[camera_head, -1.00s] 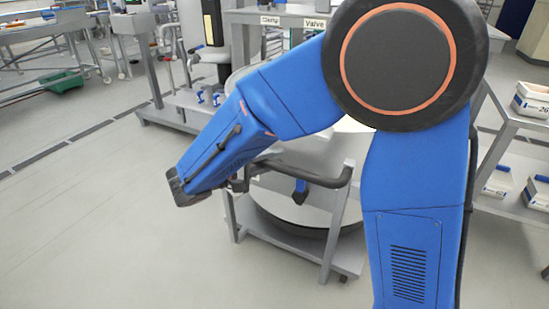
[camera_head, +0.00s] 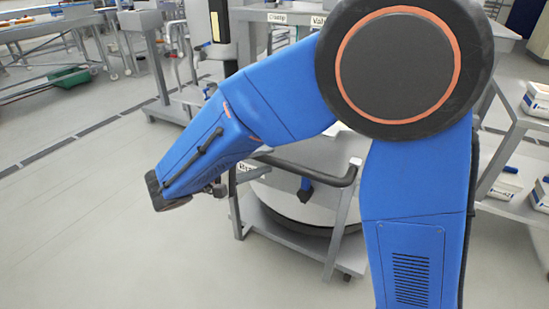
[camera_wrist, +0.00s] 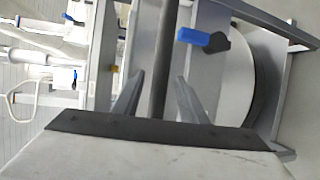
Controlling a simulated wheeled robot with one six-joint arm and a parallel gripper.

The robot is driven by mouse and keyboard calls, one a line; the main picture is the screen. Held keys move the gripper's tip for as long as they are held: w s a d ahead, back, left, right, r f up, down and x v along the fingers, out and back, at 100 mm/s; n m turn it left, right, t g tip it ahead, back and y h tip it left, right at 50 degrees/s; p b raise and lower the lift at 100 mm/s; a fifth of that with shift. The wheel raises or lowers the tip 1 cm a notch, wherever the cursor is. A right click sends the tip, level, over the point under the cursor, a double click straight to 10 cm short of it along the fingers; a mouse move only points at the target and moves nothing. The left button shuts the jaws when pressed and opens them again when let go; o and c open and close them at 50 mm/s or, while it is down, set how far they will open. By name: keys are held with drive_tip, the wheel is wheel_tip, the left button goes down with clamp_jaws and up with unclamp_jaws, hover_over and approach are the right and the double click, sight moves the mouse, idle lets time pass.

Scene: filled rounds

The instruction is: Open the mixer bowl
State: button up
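The mixer bowl (camera_head: 318,205) is a round pale metal vessel on a low grey wheeled cart (camera_head: 336,238). My arm covers its upper part in the head view, so its top and any lid cannot be made out. A black handle bar (camera_head: 318,180) bends around the cart's near side. A blue handle (camera_head: 306,188) sticks out from the bowl and shows in the wrist view (camera_wrist: 205,38), beside the bowl wall (camera_wrist: 238,72). My gripper (camera_wrist: 160,76) is open, its fingers apart with a dark bar (camera_wrist: 160,50) seen between them. Contact cannot be told.
A grey shelf (camera_head: 500,205) with white boxes stands at the right. A bench with "Clamp" and "Valve" labels (camera_head: 292,18) stands behind the bowl. A green bin (camera_head: 68,77) sits far left. The floor (camera_head: 70,220) at front left is clear.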

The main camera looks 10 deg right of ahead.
drive_tip(key=v, duration=1.1)
drive_tip(key=shift+s+a, duration=0.2)
drive_tip(key=shift+a, duration=0.05)
idle(0.9)
